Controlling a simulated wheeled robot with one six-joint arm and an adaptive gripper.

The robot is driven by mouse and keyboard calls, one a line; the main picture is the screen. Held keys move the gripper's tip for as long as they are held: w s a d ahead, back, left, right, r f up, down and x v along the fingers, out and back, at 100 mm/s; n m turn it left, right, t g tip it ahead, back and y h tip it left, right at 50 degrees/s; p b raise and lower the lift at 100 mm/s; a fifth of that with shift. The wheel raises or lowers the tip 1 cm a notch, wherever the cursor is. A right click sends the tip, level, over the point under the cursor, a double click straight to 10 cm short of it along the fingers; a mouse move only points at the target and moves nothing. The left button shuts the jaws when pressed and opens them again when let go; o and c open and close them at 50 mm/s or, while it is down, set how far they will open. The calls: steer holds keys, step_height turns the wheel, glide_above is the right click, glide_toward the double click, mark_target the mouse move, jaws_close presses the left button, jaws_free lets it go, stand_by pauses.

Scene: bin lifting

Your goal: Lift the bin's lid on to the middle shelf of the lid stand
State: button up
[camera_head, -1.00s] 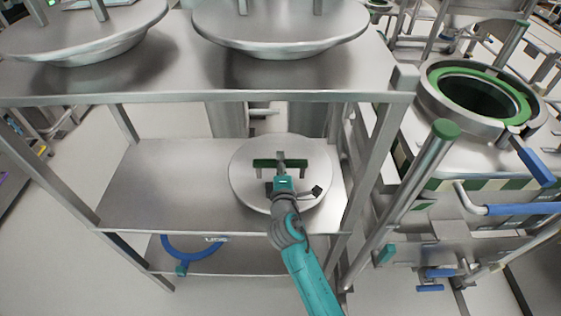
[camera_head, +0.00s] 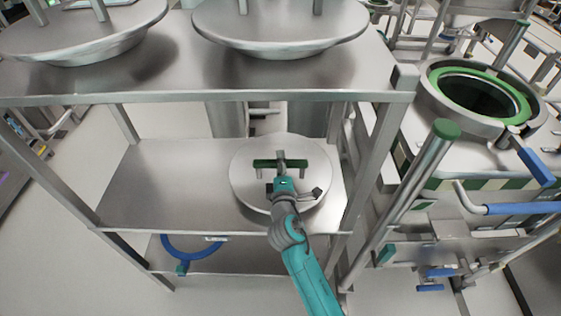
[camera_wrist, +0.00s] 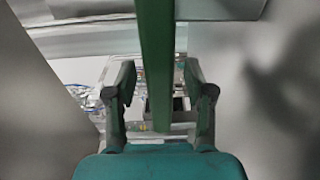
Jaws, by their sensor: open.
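The round steel lid (camera_head: 250,183) lies flat on the right part of the middle shelf (camera_head: 160,185) of the lid stand. Its green bar handle (camera_head: 266,163) stands up from its centre. My gripper (camera_head: 281,167) is at the handle, reaching in from the front. In the wrist view my gripper (camera_wrist: 160,85) is open, with one finger on each side of the green handle (camera_wrist: 155,60). A gap shows between the handle and each finger. The bin (camera_head: 440,100) stands to the right, its round mouth uncovered with a green inner ring.
The stand's top shelf (camera_head: 200,85) holds two large lids (camera_head: 280,28) above my arm. The stand's right front post (camera_head: 372,165) is close to my arm. A blue ring (camera_head: 190,250) lies on the lower shelf. The middle shelf's left part is clear.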

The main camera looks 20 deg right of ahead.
steer(key=v, duration=1.1)
steer(key=shift+s+a+r, duration=0.1)
steer(key=shift+s+r, duration=0.05)
steer(key=shift+s, duration=0.2)
